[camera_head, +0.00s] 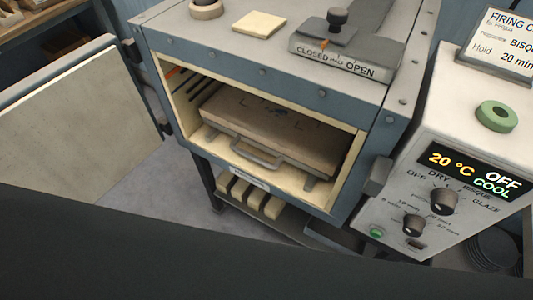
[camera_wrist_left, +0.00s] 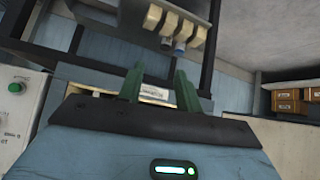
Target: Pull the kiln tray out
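The kiln tray (camera_head: 285,134) is a thick tan-grey slab inside the open kiln chamber in the head view. Its grey bar handle (camera_head: 258,158) faces the front opening. The kiln (camera_head: 250,72) is a blue-grey box with its door (camera_head: 75,125) swung open to the left. My left gripper (camera_wrist_left: 160,88) shows in the left wrist view, with two green fingers apart and nothing between them. The kiln's cream label plate (camera_wrist_left: 153,92) shows behind the gap. The tray and its handle cannot be made out in that view. My right gripper is in neither view.
A control box (camera_head: 440,160) reading 20 °C, OFF and COOL stands to the right. A damper slider (camera_head: 345,55) sits on the kiln top. Several cream bars (camera_head: 250,195) lie on the stand's lower shelf. A dark shape covers the bottom of the head view.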

